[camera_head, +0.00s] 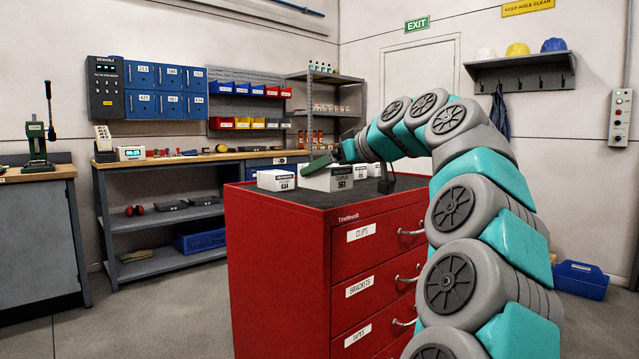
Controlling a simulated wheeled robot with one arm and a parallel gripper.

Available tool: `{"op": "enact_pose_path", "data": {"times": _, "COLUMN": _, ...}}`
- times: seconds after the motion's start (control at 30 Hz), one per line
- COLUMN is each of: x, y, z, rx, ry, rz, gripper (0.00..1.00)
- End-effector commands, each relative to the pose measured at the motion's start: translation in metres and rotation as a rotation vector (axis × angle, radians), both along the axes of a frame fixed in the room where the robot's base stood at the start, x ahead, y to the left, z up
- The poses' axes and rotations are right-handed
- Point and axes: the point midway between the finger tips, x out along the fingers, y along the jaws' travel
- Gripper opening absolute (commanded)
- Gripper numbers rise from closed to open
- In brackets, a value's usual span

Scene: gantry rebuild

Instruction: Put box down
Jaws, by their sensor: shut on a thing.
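A white and grey-green box labelled 561 (328,180) is at the top of the red drawer cabinet (290,240), near its middle. My gripper (322,163) is at the box's upper edge and is shut on it. The fingertips are small and partly hidden, so their exact grip is hard to see. I cannot tell whether the box's underside touches the dark cabinet top. My arm reaches in from the right and bends down over the cabinet.
A white box labelled 634 (276,181) stands left of the held box, close to it. Other small white boxes (368,169) stand behind, partly hidden by my arm. The dark front part of the cabinet top (345,199) is clear. A workbench (160,160) stands behind.

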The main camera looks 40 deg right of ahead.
Motion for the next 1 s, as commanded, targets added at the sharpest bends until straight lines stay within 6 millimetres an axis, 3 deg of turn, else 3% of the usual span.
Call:
{"op": "enact_pose_path", "data": {"times": 0.5, "x": 0.057, "y": -0.039, "z": -0.004, "rx": -0.001, "ry": 0.000, "rz": -0.002, "gripper": 0.14}}
{"op": "enact_pose_path", "data": {"times": 1.0, "x": 0.091, "y": -0.062, "z": -0.009, "rx": -0.001, "ry": -0.001, "rz": -0.001, "gripper": 0.14}}
